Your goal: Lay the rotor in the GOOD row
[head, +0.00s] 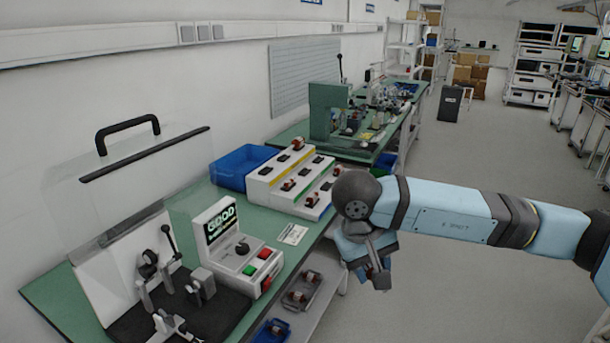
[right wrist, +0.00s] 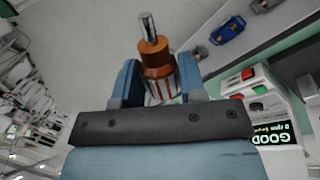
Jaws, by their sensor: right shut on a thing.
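The rotor (right wrist: 157,62) has a copper-coloured body and a bright metal shaft. In the right wrist view it sits between the two blue fingers of my right gripper (right wrist: 160,78), which is shut on it, with the shaft pointing away. In the head view my right gripper (head: 371,268) hangs in the air over the aisle, right of the bench edge; the rotor is hard to make out there. A white stepped rack (head: 262,186) with coloured strips stands on the bench and holds several rotors. Its row labels are too small to read. My left gripper is not in view.
The tester (head: 238,250) shows "GOOD" on its screen, also visible in the right wrist view (right wrist: 272,135). A fixture under a raised clear cover stands at the front left. A blue bin (head: 240,166) is behind the rack. Trays (head: 302,290) lie on a lower shelf. The aisle floor is clear.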

